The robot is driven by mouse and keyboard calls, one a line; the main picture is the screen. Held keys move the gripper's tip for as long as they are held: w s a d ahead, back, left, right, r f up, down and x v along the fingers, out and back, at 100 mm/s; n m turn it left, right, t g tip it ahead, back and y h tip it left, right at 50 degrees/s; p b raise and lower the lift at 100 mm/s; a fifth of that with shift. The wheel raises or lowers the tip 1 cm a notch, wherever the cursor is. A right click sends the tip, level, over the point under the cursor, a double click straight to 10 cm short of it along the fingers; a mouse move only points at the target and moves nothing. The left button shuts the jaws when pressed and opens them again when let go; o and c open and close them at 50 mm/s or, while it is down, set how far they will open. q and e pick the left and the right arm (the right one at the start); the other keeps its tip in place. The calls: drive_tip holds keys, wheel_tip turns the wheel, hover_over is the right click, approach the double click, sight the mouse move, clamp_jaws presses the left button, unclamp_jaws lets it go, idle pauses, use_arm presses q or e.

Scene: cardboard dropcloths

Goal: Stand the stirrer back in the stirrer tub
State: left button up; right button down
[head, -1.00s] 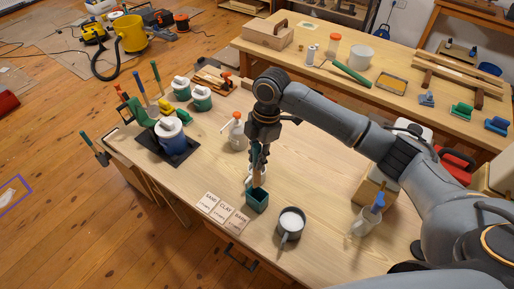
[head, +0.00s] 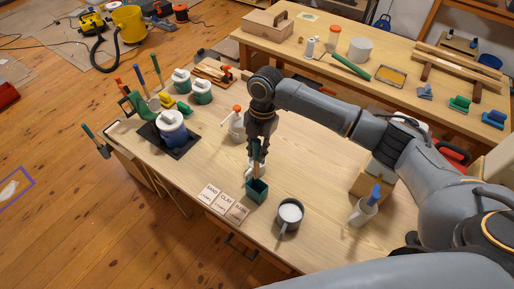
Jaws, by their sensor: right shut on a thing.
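My right gripper (head: 256,168) points down over the small dark green square tub (head: 257,192), the stirrer tub, near the front of the table. It is shut on the wooden stirrer (head: 257,174). The stirrer is about upright, with its lower end at the tub's mouth and inside its rim as far as I can see. The gripper fingers hide most of the stirrer, and its bottom end is hidden by the tub wall. My left gripper is out of view.
A grey mug of white liquid (head: 290,215) stands just right of the tub. Cards (head: 225,203) lie left of it.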

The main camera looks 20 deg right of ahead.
sight(257, 173)
drive_tip(key=shift+f+b, duration=3.1)
drive_tip(key=shift+f, duration=3)
drive_tip(key=c, duration=0.6)
unclamp_jaws()
drive_tip(key=shift+c, duration=0.2)
drive_tip(key=r+p, duration=0.2)
drive_tip(key=r, duration=0.1)
drive_tip(key=r+p, duration=0.3)
drive_tip(key=d+r+p, duration=0.1)
drive_tip(key=r+p, duration=0.1)
drive_tip(key=r, duration=0.1)
drive_tip(key=shift+w+p, duration=0.3)
drive_tip(key=shift+p, duration=0.1)
drive_tip(key=shift+a, duration=0.1)
drive_tip(key=shift+s+f, duration=0.1)
